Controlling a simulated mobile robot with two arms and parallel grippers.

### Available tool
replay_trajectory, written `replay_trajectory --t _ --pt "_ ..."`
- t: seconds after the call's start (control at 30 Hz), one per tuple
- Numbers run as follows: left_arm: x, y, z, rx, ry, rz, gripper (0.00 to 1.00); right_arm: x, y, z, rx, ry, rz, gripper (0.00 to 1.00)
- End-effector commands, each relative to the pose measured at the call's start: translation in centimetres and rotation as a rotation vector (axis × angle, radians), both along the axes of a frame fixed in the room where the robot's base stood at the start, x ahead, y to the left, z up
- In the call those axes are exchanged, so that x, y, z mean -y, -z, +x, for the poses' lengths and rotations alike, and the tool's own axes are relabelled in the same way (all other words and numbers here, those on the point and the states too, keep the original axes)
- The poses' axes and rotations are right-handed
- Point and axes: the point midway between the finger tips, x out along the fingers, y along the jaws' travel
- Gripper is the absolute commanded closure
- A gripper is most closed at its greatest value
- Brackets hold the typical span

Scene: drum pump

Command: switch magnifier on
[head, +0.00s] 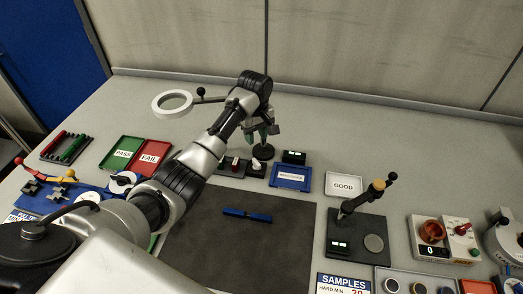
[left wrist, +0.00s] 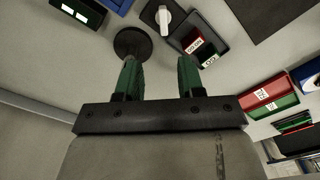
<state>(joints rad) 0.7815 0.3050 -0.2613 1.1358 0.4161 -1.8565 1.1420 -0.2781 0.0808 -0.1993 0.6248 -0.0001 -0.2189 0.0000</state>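The magnifier's white ring (head: 172,103) hangs at upper left in the head view. Its thin arm runs right from a black knob and passes behind my left arm. A round black base (head: 263,152) stands below my left gripper (head: 262,132); a round black base also shows in the left wrist view (left wrist: 132,42). A small white rocker or lever (left wrist: 163,18) sits beside that base; whether it is the magnifier's switch I cannot tell. In the left wrist view, my left gripper's green fingers (left wrist: 158,75) are apart with nothing between them. My right gripper is not seen.
A dark tray with labelled parts (left wrist: 200,45) lies close to the fingers. A blue tray (head: 291,177), a small display box (head: 294,157), and the green PASS (head: 122,152) and red FAIL (head: 151,156) trays are nearby. A dark mat (head: 240,245) carries a blue bar.

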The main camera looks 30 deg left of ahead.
Motion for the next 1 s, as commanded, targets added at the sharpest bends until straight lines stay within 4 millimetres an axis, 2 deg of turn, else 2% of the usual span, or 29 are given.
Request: replay_trajectory --t 0.17,0.37,0.47,0.6,0.77,1.0 --pt "0.0 2.3 -0.1 -0.005 0.001 0.001 0.62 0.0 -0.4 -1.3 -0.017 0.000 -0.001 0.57" --pt "0.0 6.3 -0.2 -0.004 0.002 0.000 0.62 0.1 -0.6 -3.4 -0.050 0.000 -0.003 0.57" --pt "0.0 8.0 -0.2 -0.004 0.001 0.000 0.62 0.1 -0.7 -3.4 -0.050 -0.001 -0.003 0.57" --pt "0.1 9.7 -0.1 -0.003 0.002 -0.001 0.62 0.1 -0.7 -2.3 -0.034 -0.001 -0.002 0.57" --pt "0.1 10.5 -0.2 -0.001 0.003 0.000 0.62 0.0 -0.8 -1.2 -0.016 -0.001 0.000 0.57" --pt "0.1 10.5 -0.1 0.000 0.003 0.000 0.62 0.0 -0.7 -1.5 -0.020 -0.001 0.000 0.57"
